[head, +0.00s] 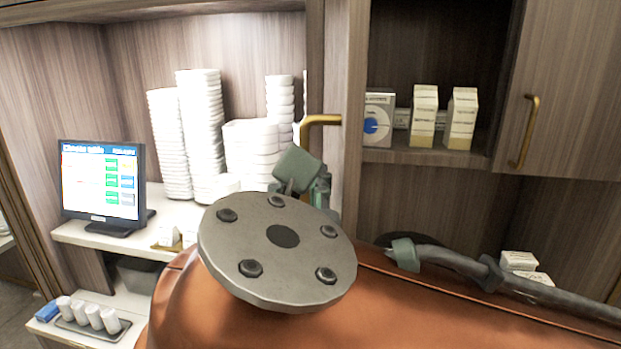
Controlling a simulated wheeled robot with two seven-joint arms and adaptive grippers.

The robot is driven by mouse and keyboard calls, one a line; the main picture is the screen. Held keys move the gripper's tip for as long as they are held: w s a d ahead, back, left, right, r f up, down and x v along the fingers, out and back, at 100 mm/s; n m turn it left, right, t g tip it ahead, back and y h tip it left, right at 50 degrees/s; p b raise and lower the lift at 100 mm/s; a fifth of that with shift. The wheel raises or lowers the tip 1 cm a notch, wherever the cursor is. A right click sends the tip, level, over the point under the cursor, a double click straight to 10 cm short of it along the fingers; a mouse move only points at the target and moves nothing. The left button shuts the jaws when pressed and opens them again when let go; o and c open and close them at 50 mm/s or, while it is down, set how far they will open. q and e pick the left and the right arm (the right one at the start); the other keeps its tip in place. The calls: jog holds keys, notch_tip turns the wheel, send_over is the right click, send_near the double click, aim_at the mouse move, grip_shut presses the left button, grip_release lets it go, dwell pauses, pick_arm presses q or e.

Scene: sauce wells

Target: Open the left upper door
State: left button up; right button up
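The left upper door (345,60) stands open, swung out toward me and seen nearly edge-on. Its brass handle (322,119) sticks out to the left. My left gripper (302,176), grey-green, is at the lower part of this handle. The fingers overlap the handle's lower end, and I cannot tell whether they close on it. A round bolted plate in front hides the rest of this gripper. A grey jointed piece with a greenish tip (404,254) comes in from the right, apparently my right gripper and arm; its fingers cannot be made out.
The open compartment (475,157) holds cartons (424,115) and a blue-dotted box (378,120). The right upper door (580,90) has a brass handle (525,132). White dish stacks (205,130) and a monitor (103,185) stand at left. Small white boxes (520,262) lie lower right.

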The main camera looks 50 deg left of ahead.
jog(key=v, duration=0.7)
jog(key=shift+s+d, duration=0.15)
jog(key=shift+s, duration=0.05)
